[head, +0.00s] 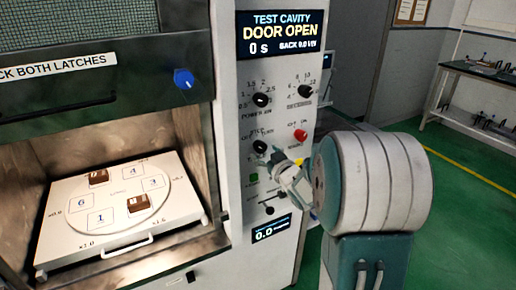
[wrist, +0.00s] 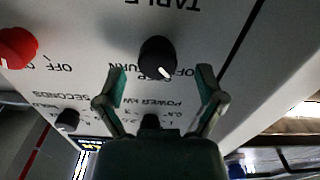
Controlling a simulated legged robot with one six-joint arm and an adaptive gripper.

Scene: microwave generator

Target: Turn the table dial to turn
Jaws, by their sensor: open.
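The table dial is a black round knob (wrist: 157,55) on the white control panel, below an upside-down TABLE label in the wrist view. Its white pointer mark slants to the lower right, toward the OFF lettering. In the head view the dial (head: 260,146) sits left of the red knob. My gripper (wrist: 161,75) is open, its two green fingers spread on either side of the dial's lower side in the picture. Nothing is between the fingertips except the view of the dial; I cannot tell contact. In the head view my gripper (head: 279,162) is just right of and below the dial.
A red knob (head: 300,135) is beside the dial, with power (head: 261,99) and seconds (head: 305,91) knobs above. The display (head: 284,33) reads DOOR OPEN. The open cavity at left holds a white tray (head: 70,250) with numbered squares. Green floor lies right.

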